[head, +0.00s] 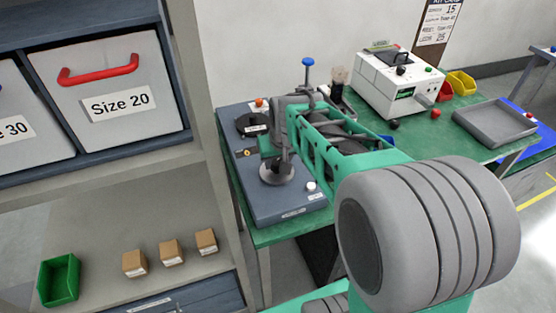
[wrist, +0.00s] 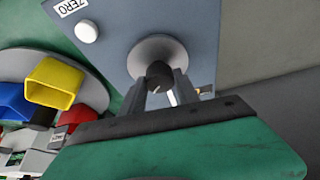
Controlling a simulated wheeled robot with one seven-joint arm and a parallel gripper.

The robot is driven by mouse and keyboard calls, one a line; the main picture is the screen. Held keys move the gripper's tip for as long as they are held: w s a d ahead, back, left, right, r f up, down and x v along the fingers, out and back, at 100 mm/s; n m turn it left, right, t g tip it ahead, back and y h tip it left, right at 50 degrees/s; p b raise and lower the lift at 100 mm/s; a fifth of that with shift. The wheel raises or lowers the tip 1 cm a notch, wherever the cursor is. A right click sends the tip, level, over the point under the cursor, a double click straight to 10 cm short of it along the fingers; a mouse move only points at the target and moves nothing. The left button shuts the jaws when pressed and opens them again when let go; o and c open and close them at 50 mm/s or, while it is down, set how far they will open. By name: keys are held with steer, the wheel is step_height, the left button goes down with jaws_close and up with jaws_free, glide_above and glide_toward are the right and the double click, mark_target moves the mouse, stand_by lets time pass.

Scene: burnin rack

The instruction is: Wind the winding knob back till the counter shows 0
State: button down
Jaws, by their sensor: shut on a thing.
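The winding knob (wrist: 158,70) is dark with a white pointer mark and stands on a round grey flange (wrist: 152,48) in the wrist view. My gripper (wrist: 161,84) is shut on it, one finger on each side. In the head view my gripper (head: 277,158) reaches down over the flange (head: 277,174), hiding the knob. The flange sits on a blue-grey unit (head: 255,205) on the green bench. A white button (wrist: 87,31) beside a ZERO label is on the same panel; it also shows in the head view (head: 310,186). I cannot read a counter in either view.
The unit also carries a black disc (head: 252,124) and a blue-topped post (head: 308,70). A white tester (head: 395,85), yellow bin (head: 461,83) and grey tray (head: 495,122) stand on the bench. A shelf rack (head: 215,130) stands close at left.

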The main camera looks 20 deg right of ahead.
steer(key=c, duration=0.9)
jaws_free()
steer(key=v, duration=0.7)
steer(key=shift+r+b, duration=0.3)
steer(key=shift+r, duration=0.1)
steer(key=shift+s, duration=0.15)
